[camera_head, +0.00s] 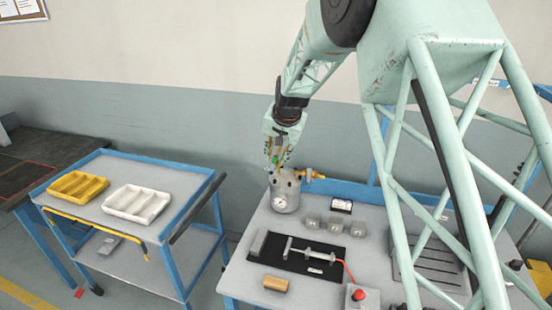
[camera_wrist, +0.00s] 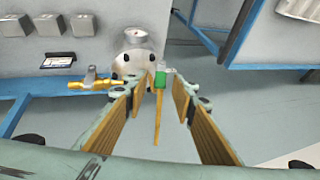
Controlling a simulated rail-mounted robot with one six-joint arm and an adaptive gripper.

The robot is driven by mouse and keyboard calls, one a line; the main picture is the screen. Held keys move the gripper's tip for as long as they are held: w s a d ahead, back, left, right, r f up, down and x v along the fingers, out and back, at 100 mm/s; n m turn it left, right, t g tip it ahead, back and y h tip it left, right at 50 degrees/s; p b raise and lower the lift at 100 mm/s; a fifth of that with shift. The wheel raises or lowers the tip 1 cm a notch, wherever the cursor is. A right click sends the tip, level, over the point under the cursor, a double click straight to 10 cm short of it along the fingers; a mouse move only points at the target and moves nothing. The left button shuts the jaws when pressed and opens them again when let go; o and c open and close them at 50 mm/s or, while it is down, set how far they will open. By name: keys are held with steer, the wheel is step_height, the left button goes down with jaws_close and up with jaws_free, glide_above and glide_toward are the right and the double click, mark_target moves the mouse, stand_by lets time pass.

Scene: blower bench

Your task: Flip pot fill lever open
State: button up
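A grey, rounded pot (camera_head: 286,196) with a dial gauge stands at the back left of the bench; it also shows in the wrist view (camera_wrist: 134,65). A slim yellow lever (camera_wrist: 157,122) with a green part at its base (camera_wrist: 159,79) rises from the pot's top toward the wrist camera. My gripper (camera_head: 276,170) is just above the pot, pointing down. In the wrist view, its two tan-padded fingers (camera_wrist: 156,95) are open on either side of the lever, with visible gaps. Whether either finger touches it farther down is unclear.
A brass valve (camera_head: 309,174) sticks out of the pot's side. Several small grey blocks (camera_head: 334,226) and a black mat (camera_head: 270,255) with a metal tool lie nearby. A blue-framed cart (camera_head: 106,224) with yellow and white trays stands left, across a gap.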

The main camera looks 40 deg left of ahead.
steer(key=shift+w+a+f, duration=0.1)
steer(key=shift+a+f, duration=0.05)
steer(key=shift+f, duration=0.25)
steer(key=shift+c, duration=0.7)
jaws_close()
steer(key=shift+a+h+p, duration=0.35)
steer(key=shift+h+p, duration=0.15)
steer(key=shift+p, duration=0.7)
steer(key=shift+s+a+t+h, duration=0.1)
steer(key=shift+s+t+h, duration=0.1)
steer(key=shift+t+h, duration=0.1)
steer(key=shift+s+a+n+t+h, duration=0.15)
steer(key=shift+a+n+t+h, duration=0.2)
steer(key=shift+h, duration=0.25)
